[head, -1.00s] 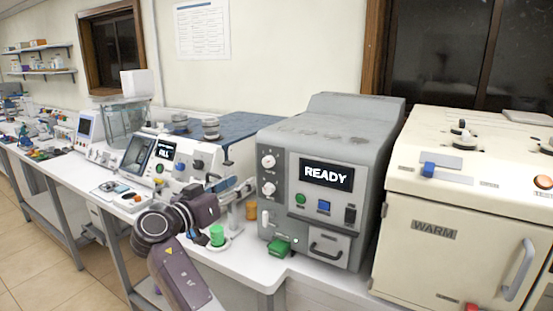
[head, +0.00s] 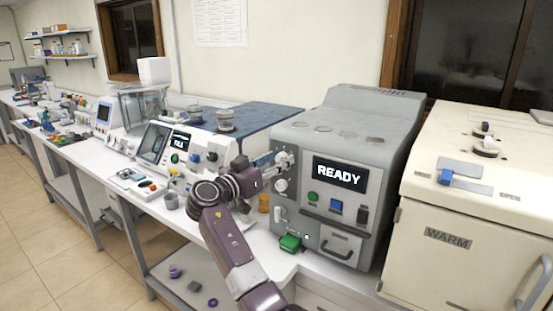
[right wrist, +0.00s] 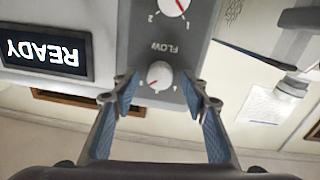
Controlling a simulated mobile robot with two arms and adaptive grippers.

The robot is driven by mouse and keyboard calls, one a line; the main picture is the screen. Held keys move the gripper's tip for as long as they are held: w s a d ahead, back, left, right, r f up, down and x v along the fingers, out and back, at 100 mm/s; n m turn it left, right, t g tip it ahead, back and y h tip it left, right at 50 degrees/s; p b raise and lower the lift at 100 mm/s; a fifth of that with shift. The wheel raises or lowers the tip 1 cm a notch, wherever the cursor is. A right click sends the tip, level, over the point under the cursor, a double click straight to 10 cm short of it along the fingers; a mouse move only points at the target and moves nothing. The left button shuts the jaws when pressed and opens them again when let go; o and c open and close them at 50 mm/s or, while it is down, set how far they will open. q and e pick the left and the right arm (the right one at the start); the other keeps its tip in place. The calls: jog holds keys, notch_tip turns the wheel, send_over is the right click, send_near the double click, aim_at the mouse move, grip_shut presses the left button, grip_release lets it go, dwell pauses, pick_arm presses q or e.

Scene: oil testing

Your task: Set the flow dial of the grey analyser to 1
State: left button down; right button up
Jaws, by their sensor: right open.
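The grey analyser (head: 345,125) stands on the bench with its display reading READY. Its front has two white dials in a column. My right gripper (head: 278,160) is open in front of the upper dial. In the right wrist view, which is upside down, the fingertips (right wrist: 163,88) lie on either side of the upper dial (right wrist: 159,75), without clear contact. This dial has a red mark. The lower dial (right wrist: 174,4), with 1 and 2 beside it, is partly cut off. My left gripper is out of view.
A cream oven marked WARM (head: 465,190) stands right of the analyser. A white instrument (head: 185,150) is to its left. A green block (head: 290,242) lies at the analyser's foot, and an orange piece (head: 264,203) is near my arm.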

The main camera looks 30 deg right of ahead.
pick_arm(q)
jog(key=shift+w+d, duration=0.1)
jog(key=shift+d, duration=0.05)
pick_arm(e)
jog(key=shift+c, duration=0.6)
grip_shut()
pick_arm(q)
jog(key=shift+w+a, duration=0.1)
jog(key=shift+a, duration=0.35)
